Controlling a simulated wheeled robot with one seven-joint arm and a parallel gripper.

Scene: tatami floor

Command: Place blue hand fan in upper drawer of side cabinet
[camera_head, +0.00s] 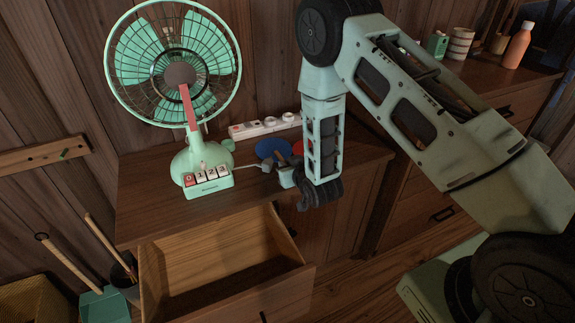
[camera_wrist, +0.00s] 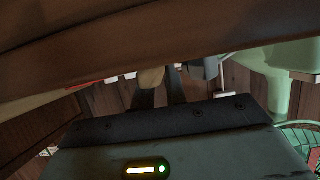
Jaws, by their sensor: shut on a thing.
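The blue hand fan (camera_head: 271,148) is on the right part of the side cabinet's top (camera_head: 150,200), its brown handle pointing toward my gripper (camera_head: 290,173). My gripper is low over the cabinet top and shut on what looks like this handle. In the wrist view a tan handle end (camera_wrist: 151,77) shows at the dark fingers of my gripper (camera_wrist: 159,92); the fan's blue part is hidden there. Whether the fan still touches the top is unclear. The upper drawer (camera_head: 220,262) is pulled out and looks empty, below and left of my gripper.
A red round thing (camera_head: 299,148), partly hidden by my arm, is beside the blue fan. A green electric fan (camera_head: 195,160) stands at left on the top, with a power strip (camera_head: 265,126) behind. A second cabinet with bottles (camera_head: 518,45) stands at right. A broom and dustpan (camera_head: 100,303) are left of the drawer.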

